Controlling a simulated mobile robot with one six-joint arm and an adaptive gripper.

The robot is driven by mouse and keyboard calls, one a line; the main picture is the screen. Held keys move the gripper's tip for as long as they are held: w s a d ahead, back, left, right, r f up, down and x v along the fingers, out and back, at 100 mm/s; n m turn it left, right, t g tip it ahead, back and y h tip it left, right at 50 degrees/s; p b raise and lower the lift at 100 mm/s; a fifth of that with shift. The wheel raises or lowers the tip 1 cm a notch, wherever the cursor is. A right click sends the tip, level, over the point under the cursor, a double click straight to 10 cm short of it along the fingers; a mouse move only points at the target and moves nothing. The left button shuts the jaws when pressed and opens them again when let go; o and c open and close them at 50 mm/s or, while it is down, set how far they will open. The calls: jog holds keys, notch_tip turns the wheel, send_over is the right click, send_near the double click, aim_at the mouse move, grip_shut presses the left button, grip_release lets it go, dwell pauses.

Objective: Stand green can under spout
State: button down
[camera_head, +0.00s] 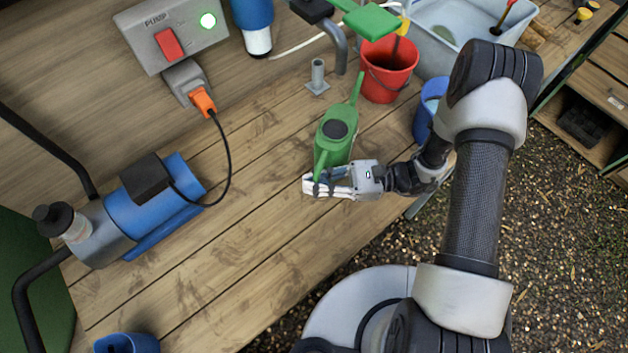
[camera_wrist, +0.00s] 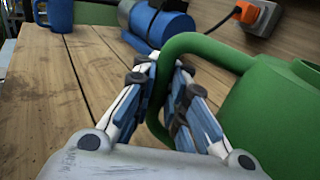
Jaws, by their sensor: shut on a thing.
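The green can (camera_head: 338,148), a watering can with a long thin spout, is on or just above the wooden bench in the middle of the head view. Its own spout points up the picture. My gripper (camera_head: 322,187) is shut on its handle (camera_wrist: 163,75); the wrist view shows the fingers on either side of the loop and the can body (camera_wrist: 275,115) at the right. I cannot tell if its base touches the bench. A grey curved pipe (camera_head: 340,52), apparently the spout, stands beyond the can at the top, under a green lever (camera_head: 371,21).
A short grey pipe stub (camera_head: 318,76) stands on the bench near the can. A red bucket (camera_head: 389,70) and blue cup (camera_head: 430,108) are to the right. A blue pump (camera_head: 150,208) is at left, its orange plug (camera_head: 203,101) in the switch box.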

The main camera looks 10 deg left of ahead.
jog(key=shift+f, duration=0.2)
jog(key=c, duration=1.5)
grip_release()
jog(key=shift+c, duration=0.2)
jog(key=shift+d, duration=0.1)
jog(key=v, duration=1.2)
jog(key=shift+s, duration=0.1)
jog(key=s+d+r+n+t+h, duration=0.3)
jog(key=s+r+n+h, duration=0.1)
jog(key=r, duration=0.4)
jog(key=s+d+r+n+t+h, duration=0.2)
jog(key=s+r+n+t+h, duration=0.1)
jog(key=r+n+h, duration=0.3)
jog(key=s+d+r+n+t+h, duration=0.3)
jog(key=s+r+n+h, duration=0.2)
jog(key=r, duration=0.6)
jog(key=shift+d+h, duration=0.35)
jog(key=shift+h, duration=0.85)
